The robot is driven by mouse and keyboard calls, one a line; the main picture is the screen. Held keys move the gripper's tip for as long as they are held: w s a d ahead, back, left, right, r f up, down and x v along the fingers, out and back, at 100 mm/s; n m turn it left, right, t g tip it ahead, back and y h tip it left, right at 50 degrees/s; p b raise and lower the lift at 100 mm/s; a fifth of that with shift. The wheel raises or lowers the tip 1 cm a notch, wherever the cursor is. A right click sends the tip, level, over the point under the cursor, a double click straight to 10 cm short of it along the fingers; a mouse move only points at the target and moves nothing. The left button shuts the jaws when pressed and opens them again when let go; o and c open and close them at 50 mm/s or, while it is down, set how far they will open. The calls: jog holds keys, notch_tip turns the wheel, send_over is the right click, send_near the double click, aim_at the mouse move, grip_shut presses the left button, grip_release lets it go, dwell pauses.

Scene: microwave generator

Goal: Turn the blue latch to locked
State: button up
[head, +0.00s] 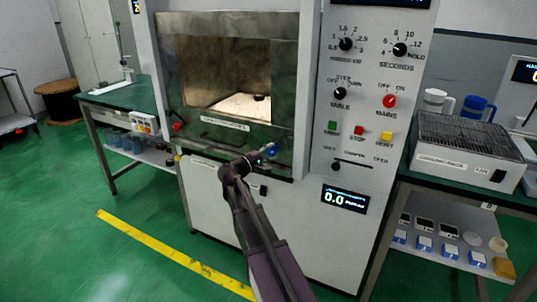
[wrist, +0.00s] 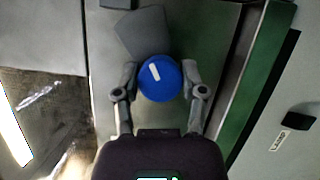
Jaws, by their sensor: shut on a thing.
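The blue latch (head: 271,151) is a small round blue knob at the lower right corner of the microwave chamber door (head: 225,132) in the head view. In the wrist view the blue latch (wrist: 160,78) is a round disc with a short white mark pointing up and slightly left. My gripper (wrist: 160,82) has one finger on each side of the knob and is shut on it. In the head view my gripper (head: 262,155) reaches the latch from the lower left, and my arm comes up from the bottom edge.
A red knob (head: 178,127) is at the door's lower left. The control panel (head: 345,140) with dials and buttons stands right of the door. A bench with a grey grated unit (head: 468,140) is at right. A yellow floor stripe (head: 170,252) crosses the open green floor at left.

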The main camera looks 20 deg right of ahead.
jog(key=shift+d, duration=0.1)
jog(key=o, duration=1.2)
jog(key=shift+c, duration=0.2)
